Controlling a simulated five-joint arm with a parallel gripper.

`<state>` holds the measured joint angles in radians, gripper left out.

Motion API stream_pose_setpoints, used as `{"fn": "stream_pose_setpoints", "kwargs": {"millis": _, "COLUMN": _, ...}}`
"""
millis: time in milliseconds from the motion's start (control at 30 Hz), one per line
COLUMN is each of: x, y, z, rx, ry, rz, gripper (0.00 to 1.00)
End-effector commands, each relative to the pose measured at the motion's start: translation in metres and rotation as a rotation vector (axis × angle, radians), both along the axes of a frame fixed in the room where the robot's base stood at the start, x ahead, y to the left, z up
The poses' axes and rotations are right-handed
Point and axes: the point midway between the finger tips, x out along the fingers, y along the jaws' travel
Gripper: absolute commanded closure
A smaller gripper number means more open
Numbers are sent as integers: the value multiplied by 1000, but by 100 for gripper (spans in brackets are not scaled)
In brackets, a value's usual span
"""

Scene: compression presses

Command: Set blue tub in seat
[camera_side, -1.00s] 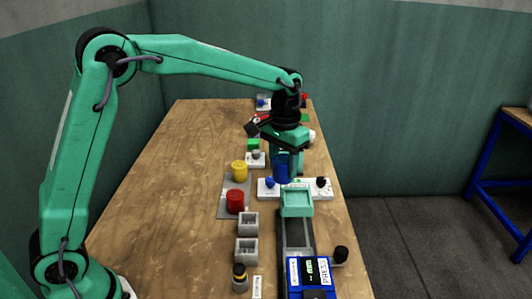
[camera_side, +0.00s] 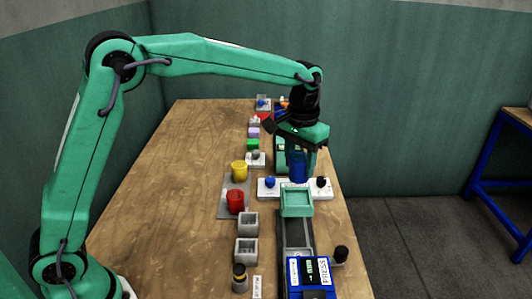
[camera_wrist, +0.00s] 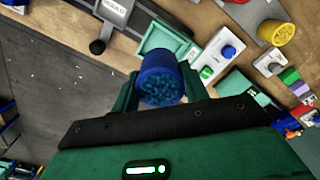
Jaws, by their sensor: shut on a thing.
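My gripper (camera_wrist: 160,92) is shut on the blue tub (camera_wrist: 162,80), which is filled with blue pellets. In the side view the blue tub (camera_side: 298,168) hangs upright between the fingers of my gripper (camera_side: 300,165). It is over or just behind the white panel, beyond the teal square seat (camera_side: 297,201) at the end of the press rail. The seat (camera_wrist: 163,38) also shows in the wrist view, just past the tub, partly hidden by it. I cannot tell the exact height of the tub above the panel.
The blue press (camera_side: 308,272) stands at the front with a black knob (camera_side: 341,254) on its right. Grey square holders (camera_side: 248,223) line the rail's left side. The left tabletop is clear.

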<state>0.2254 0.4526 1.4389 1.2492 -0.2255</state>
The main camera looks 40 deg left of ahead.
Motion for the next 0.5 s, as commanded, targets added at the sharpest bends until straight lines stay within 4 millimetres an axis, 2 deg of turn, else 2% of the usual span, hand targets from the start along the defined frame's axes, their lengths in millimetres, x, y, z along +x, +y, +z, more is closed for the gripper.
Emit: {"fn": "stream_pose_setpoints", "kwargs": {"millis": 500, "x": 0, "y": 0, "z": -33, "rx": 1, "ry": 3, "rz": 0, "gripper": 79}}
